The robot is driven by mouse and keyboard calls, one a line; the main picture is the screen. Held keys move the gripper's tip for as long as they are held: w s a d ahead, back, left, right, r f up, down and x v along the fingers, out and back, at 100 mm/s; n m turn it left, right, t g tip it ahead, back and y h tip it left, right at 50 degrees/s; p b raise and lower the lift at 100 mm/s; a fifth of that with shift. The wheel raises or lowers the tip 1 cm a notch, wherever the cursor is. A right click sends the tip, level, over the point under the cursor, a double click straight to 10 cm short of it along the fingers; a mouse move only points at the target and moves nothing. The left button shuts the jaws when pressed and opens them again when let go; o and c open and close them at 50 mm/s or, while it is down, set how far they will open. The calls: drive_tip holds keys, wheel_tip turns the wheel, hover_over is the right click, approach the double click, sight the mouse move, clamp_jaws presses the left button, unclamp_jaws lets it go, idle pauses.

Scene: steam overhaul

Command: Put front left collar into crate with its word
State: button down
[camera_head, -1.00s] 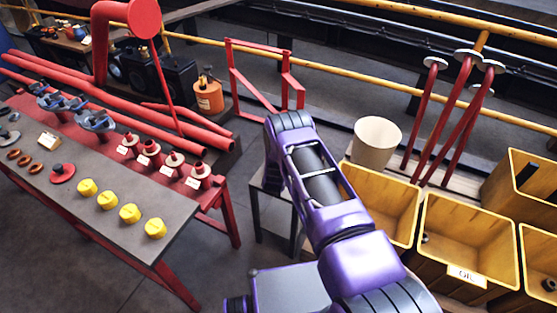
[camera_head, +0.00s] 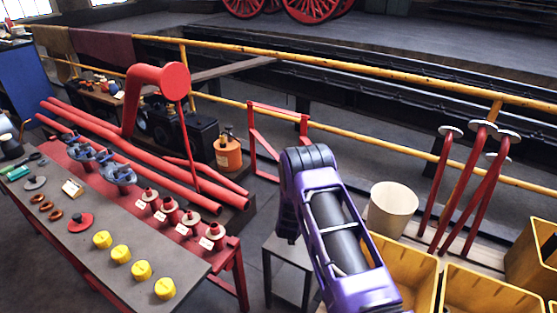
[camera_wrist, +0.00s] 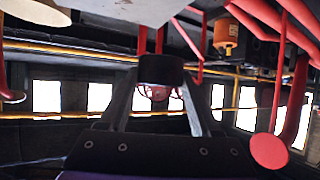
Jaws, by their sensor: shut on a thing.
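My gripper (camera_wrist: 160,84) shows only in the wrist view, shut on a dark, short, rounded thing (camera_wrist: 160,68) between its fingertips. It may be the collar; I see no word on it. In the head view my purple arm reaches up from the bottom and my gripper is hidden. Yellow crates stand at the lower right: one beside my arm (camera_head: 418,262), one cut by the bottom edge (camera_head: 480,287), and one at the right edge (camera_head: 520,265). No crate word is readable now.
A bench (camera_head: 150,245) at left holds several red tagged fittings (camera_head: 188,228), yellow nuts (camera_head: 141,270) and grey parts. A cream bucket (camera_head: 391,208), red hooked pipes (camera_head: 465,185) and a yellow rail (camera_head: 350,145) stand behind the crates. A red frame (camera_head: 278,140) stands mid-scene.

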drive_tip(key=shift+r, duration=0.7)
drive_tip(key=s+r+n+y+p, duration=0.1)
drive_tip(key=s+r+p, duration=0.1)
drive_tip(key=s+r, duration=0.7)
drive_tip(key=s+r+n+y+p, duration=0.1)
drive_tip(key=s+r+y+p, duration=0.1)
drive_tip(key=s+r, duration=0.7)
wheel_tip(320, 180, up, 8)
drive_tip(key=shift+d+f+n+t+p, duration=0.15)
drive_tip(key=shift+d+n+t+p, duration=0.2)
drive_tip(key=shift+p, duration=0.2)
drive_tip(key=shift+d, duration=0.2)
